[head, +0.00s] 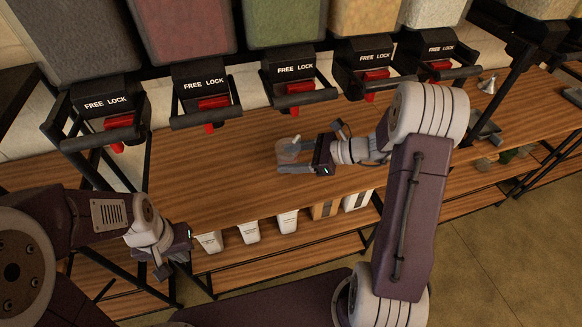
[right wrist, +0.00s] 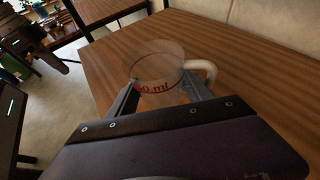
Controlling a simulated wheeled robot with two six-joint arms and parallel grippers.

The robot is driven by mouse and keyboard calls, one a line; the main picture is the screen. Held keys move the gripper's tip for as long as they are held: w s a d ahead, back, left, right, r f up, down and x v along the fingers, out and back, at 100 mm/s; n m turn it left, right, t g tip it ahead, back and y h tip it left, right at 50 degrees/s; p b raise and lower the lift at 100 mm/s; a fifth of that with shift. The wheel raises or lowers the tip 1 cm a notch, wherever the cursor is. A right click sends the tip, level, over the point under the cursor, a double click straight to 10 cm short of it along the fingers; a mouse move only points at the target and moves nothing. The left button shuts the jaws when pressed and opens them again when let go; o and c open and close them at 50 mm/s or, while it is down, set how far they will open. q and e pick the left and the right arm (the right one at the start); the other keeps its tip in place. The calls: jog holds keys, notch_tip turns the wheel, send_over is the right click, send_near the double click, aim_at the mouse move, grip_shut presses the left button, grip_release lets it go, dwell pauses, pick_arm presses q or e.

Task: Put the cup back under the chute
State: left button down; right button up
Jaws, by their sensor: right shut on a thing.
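A clear measuring cup (head: 287,151) with a pale handle is between the fingers of my right gripper (head: 280,160), over the wooden counter, in front of the third dispenser from the left. In the right wrist view the cup (right wrist: 156,65) looks upright, with red markings and its handle to the right; the gripper (right wrist: 165,92) is shut on it. I cannot tell whether its base touches the counter. The chutes are black, marked FREE LOCK, with red levers; the third chute (head: 294,70) is under the green-filled bin. My left gripper (head: 165,268) hangs low at the left, its fingers unclear.
More chutes stand on both sides, such as the second (head: 203,84) and fourth (head: 367,57). The counter (head: 215,170) is clear left of the cup. Several white and brown containers (head: 248,231) stand on the shelf below. A metal funnel-like item (head: 488,83) is at the right.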

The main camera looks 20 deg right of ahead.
notch_tip(320, 180, down, 4)
jog(key=shift+b, duration=0.35)
jog(key=shift+f, duration=0.1)
jog(key=o, duration=1.7)
jog(key=shift+o, duration=0.2)
